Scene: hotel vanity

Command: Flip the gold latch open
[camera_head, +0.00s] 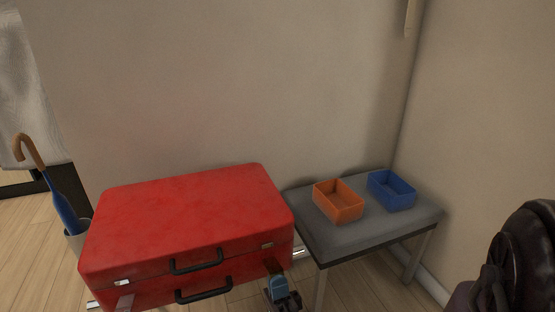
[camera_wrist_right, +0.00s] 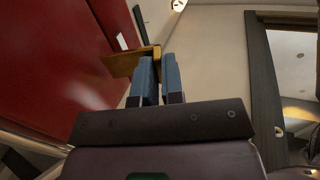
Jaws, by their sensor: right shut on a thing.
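A red suitcase (camera_head: 185,215) lies flat with two black handles on its front side, one on the lid and one on the lower half. The gold latch (camera_head: 272,266) is at the right of its front, below a small gold plate (camera_head: 267,245). In the right wrist view the gold latch (camera_wrist_right: 128,61) sticks out from the red side. My right gripper (camera_head: 279,287) is in front of the latch, its blue fingers (camera_wrist_right: 160,78) shut on the latch's outer end. A paler latch (camera_head: 123,303) is at the front left. My left gripper is not in view.
A grey bench (camera_head: 345,240) stands right of the suitcase, with an orange tray (camera_head: 338,208) and a blue tray (camera_head: 391,197) on it. A blue umbrella (camera_head: 66,212) stands in a holder at the left. A wall is close behind.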

